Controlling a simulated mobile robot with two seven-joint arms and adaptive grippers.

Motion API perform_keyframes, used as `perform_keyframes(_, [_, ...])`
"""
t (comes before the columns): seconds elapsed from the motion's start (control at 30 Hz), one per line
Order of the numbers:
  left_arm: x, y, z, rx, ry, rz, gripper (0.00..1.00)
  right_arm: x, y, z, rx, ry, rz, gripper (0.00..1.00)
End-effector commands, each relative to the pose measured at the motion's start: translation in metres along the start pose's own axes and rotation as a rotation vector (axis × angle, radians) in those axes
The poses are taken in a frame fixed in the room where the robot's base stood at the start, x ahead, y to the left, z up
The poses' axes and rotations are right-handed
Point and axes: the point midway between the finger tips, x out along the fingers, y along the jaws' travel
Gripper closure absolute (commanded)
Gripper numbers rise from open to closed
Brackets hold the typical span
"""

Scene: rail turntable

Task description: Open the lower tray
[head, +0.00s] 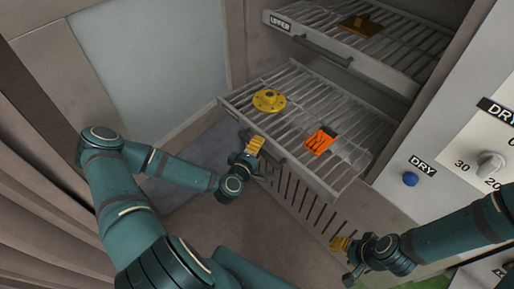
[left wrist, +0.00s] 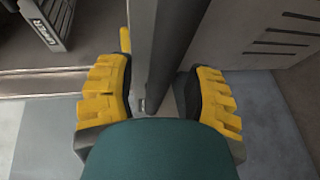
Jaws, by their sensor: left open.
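The lower tray (head: 225,101) is a wire rack that stands well out of the cabinet. A yellow flanged part (head: 269,100) and an orange part (head: 319,141) lie on it. Its dark handle (head: 277,161) runs along the front edge, partly hidden by my left gripper (head: 257,153). In the left wrist view, the yellow-padded fingers of my left gripper (left wrist: 160,95) are apart, with a dark bar (left wrist: 165,60), apparently the handle, between them. Contact cannot be told. My right gripper (head: 347,251) is low at the right, away from the tray; its opening is unclear.
The upper tray (head: 285,22), labelled UPPER, holds a brown part (head: 361,24) above the lower one. A slotted panel (head: 295,190) is below the lower tray. A control panel with a blue button (head: 410,179) and a dial (head: 490,163) stands at right. Floor is free at left.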

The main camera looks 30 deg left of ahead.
Motion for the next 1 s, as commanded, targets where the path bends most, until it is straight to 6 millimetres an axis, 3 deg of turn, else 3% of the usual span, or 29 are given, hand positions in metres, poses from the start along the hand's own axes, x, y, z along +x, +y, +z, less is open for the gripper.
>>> perform_keyframes(0.5, [-0.068, -0.001, -0.001, 0.001, 0.001, -0.002, 0.48, 0.0, 0.0, 0.0, 0.0, 0.0, 0.0, 0.53])
perform_keyframes(1.0, [-0.073, 0.0, -0.001, 0.001, 0.002, 0.0, 0.48, 0.0, 0.0, 0.0, 0.0, 0.0, 0.0, 0.53])
